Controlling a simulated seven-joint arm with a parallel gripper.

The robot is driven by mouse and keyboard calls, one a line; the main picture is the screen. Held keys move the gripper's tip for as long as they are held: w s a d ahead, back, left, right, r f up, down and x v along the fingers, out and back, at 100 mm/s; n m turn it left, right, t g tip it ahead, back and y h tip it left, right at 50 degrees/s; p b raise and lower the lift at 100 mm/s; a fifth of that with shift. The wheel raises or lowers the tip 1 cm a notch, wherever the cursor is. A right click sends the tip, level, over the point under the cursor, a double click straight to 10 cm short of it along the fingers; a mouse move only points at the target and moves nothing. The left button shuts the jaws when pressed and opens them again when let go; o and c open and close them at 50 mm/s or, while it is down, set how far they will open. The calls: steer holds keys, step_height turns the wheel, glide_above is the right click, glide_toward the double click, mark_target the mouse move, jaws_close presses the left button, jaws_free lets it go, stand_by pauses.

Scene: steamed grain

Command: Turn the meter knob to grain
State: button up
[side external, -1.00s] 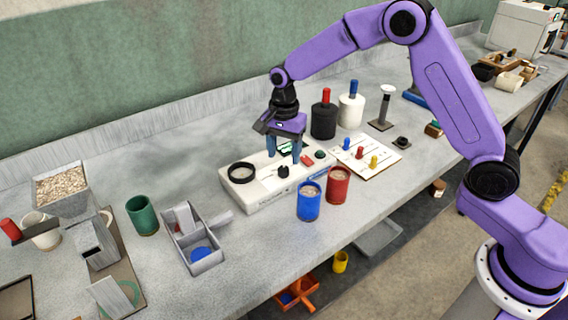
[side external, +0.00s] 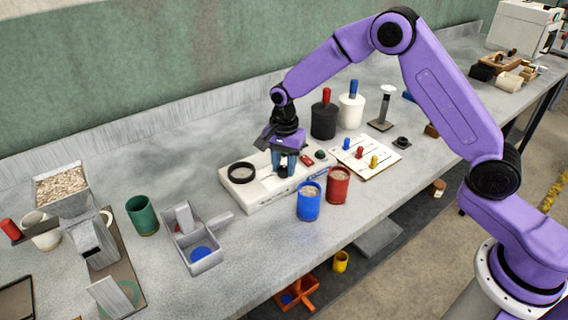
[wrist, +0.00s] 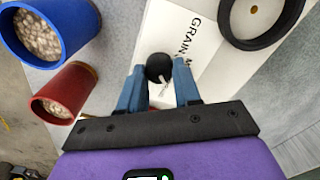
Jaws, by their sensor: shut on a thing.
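The white grain meter (side external: 250,190) lies on the grey bench, with a black ring (side external: 241,172) on its left end. Its black knob (wrist: 159,67) has a white pointer line and shows in the wrist view between my fingers. My gripper (wrist: 160,80) points down over the meter, its blue fingers on either side of the knob and shut on it. In the side view my gripper (side external: 284,172) hides most of the knob. Part of the lettering "GRAIN M" shows on the meter; the small marks around the knob are too hidden to read.
A blue cup (side external: 308,203) and a red cup (side external: 338,186), both holding grain, stand close in front of the meter. A board with coloured pegs (side external: 365,155) lies to the right. Black and white bottles (side external: 324,120) stand behind. A grey scoop box (side external: 200,240) is at left.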

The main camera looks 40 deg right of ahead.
steer(key=shift+n, duration=0.3)
steer(key=n, duration=0.4)
steer(key=shift+n, duration=0.3)
steer(key=n, duration=0.4)
steer(key=shift+w+a, duration=0.1)
steer(key=n, duration=0.4)
steer(key=shift+n, duration=0.4)
steer(key=shift+a+n, duration=0.15)
steer(key=shift+n, duration=1.75)
steer(key=shift+r, duration=0.1)
steer(key=o, duration=1.1)
steer(key=shift+c, duration=0.2)
